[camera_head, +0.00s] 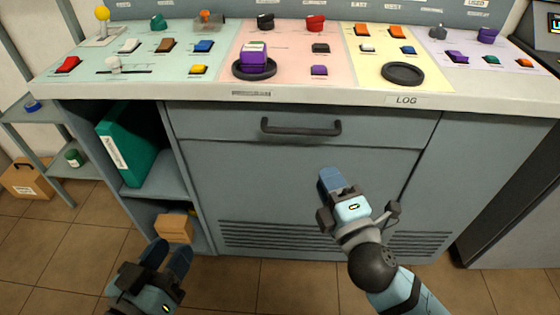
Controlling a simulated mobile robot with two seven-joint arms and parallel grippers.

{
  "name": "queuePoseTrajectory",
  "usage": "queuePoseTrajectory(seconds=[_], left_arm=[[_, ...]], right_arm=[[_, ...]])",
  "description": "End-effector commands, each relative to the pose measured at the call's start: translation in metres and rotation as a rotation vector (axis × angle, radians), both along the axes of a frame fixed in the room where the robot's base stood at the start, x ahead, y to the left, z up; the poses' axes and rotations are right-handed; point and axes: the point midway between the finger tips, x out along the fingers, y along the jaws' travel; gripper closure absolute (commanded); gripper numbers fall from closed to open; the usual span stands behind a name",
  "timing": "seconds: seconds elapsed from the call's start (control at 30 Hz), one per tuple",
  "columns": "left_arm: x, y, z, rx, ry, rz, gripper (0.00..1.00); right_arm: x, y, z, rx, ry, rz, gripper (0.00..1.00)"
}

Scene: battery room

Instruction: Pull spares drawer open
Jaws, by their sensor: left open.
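The spares drawer (380,133) is a wide grey drawer front under the console top. It looks shut, flush with the cabinet. Its dark bar handle (301,127) runs across the upper middle of the front. My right gripper (328,178) is below and slightly right of the handle, in front of the lower panel, and apart from the handle. Its blue fingers look close together, and I cannot tell whether they are parted. My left gripper (170,258) is low at the left, near the floor, with its two blue fingers apart and nothing between them.
The console top (330,88) carries many coloured switches. An open shelf (155,190) at the left holds a green binder (128,145) and a small cardboard box (174,228). A side rack (75,165) stands further left. A dark unit (510,170) stands at the right.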

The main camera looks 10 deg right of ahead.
Motion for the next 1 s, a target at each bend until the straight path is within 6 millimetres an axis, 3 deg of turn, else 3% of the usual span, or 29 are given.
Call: queuePoseTrajectory(seconds=[0.03, 0.33, 1.0], left_arm=[[-0.001, -0.001, -0.007, -0.006, -0.007, -0.004, 0.57], [-0.002, -0.002, -0.004, -0.012, -0.01, -0.011, 0.57], [-0.003, -0.003, -0.027, 0.026, 0.037, -0.029, 0.57]], right_arm=[[0.0, 0.0, -0.006, -0.017, -0.017, -0.002, 0.74], [0.014, 0.002, 0.002, -0.043, -0.041, -0.009, 0.74], [0.121, 0.015, 0.019, -0.04, -0.037, -0.009, 0.74]])
